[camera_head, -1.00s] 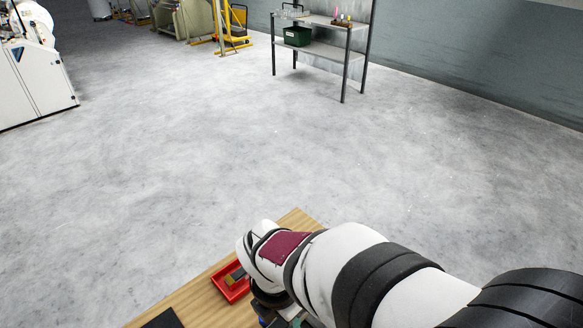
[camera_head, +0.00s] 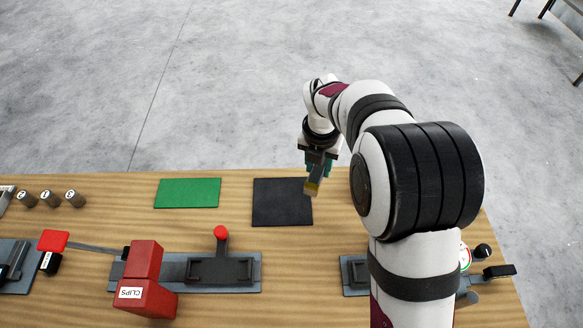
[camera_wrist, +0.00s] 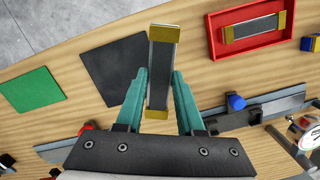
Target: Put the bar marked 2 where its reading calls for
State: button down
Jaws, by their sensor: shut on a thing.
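My gripper (camera_wrist: 160,92) is shut on a bar (camera_wrist: 160,65), grey with brass-coloured ends, which also shows in the head view (camera_head: 313,187). The bar is above the table at the right edge of the black mat (camera_head: 283,208); I cannot tell any contact. No number is readable on it. A green mat (camera_head: 187,193) lies left of the black mat. In the wrist view, a red tray (camera_wrist: 215,42) holds another grey bar with brass-coloured ends (camera_wrist: 255,27). My arm hides the tray in the head view.
A fixture with a red knob (camera_head: 221,232) and a red box labelled CLIPS (camera_head: 146,300) stand at the front. Several small marked cylinders (camera_head: 50,199) are at the left. A dial gauge (camera_head: 465,256) stands at the right, partly hidden by my arm. Both mats are bare.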

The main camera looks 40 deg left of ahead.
send_over(282, 186)
jog(key=f, duration=0.5)
jog(key=shift+s+d+f, duration=0.15)
jog(key=shift+d, duration=0.1)
jog(key=shift+a+f, duration=0.15)
jog(key=shift+f, duration=1.95)
jog(key=shift+f, duration=0.1)
jog(key=c, duration=0.5)
grip_release()
